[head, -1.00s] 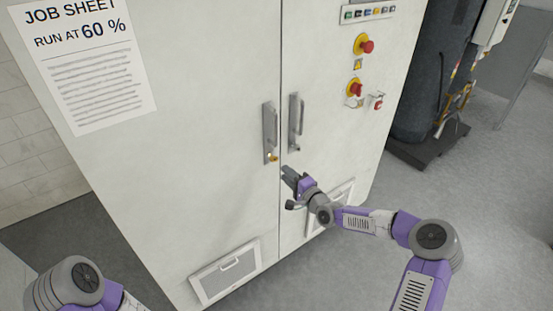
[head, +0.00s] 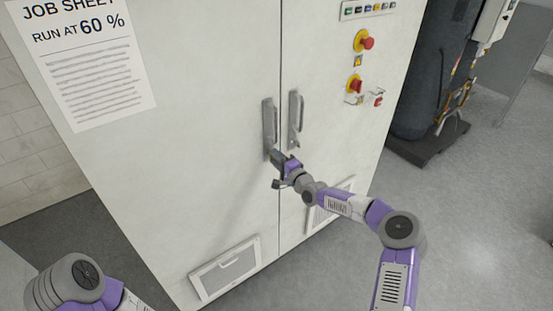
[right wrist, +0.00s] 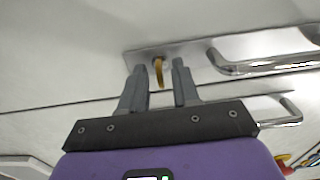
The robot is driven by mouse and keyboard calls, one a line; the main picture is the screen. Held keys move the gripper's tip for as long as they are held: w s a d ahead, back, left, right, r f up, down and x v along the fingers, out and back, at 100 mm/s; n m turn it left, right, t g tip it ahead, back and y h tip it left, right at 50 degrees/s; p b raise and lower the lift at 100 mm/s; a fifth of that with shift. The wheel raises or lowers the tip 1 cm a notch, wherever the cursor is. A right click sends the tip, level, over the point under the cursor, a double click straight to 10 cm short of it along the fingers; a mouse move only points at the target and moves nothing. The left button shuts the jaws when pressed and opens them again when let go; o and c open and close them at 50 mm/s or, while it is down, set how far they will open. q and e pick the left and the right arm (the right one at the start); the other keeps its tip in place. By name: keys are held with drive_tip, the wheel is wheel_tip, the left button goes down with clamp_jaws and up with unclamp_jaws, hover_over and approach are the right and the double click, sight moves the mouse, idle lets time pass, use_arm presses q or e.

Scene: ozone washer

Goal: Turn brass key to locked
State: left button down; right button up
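The brass key (right wrist: 158,72) sticks out of the lock plate (right wrist: 190,50) by the left cabinet handle. In the right wrist view it shows between the two fingertips of my right gripper (right wrist: 158,78), with a gap on each side, so the gripper is open around it. I cannot tell how deep the key sits between the fingers. In the head view my right gripper (head: 276,157) is at the lower end of the left handle plate (head: 269,122) and hides the key. Of my left arm only a part shows at the bottom left; its gripper is out of view.
The left door's bar handle (right wrist: 265,62) is close to the right gripper. The right door handle (head: 295,118) stands beside it across the door seam. A control panel with red switches (head: 355,86) is at the upper right. Vents are low on the doors.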

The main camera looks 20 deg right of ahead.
clamp_jaws()
drive_tip(key=n+b, duration=1.3)
drive_tip(key=n, duration=0.4)
drive_tip(key=shift+n, duration=0.4)
idle(0.5)
